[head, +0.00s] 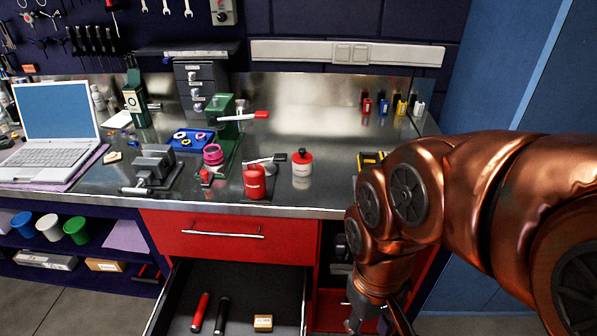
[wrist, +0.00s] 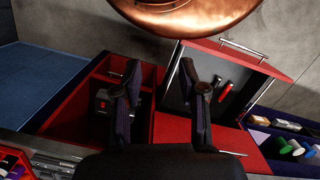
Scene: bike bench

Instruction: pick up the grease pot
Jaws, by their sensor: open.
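I cannot tell for sure which thing is the grease pot. My gripper (head: 374,322) is low at the right, in front of the red cabinet and below the bench top, well apart from both. In the wrist view my gripper (wrist: 165,92) shows two spread fingers with nothing between them. The white pot and the red can are not clearly visible in the wrist view.
An open drawer (head: 235,285) juts out below the bench, holding a red tube (head: 200,312), a black tube and a tan box (head: 263,323). A vise (head: 153,167) and a laptop (head: 57,125) stand at the left. The bench behind the pot is clear.

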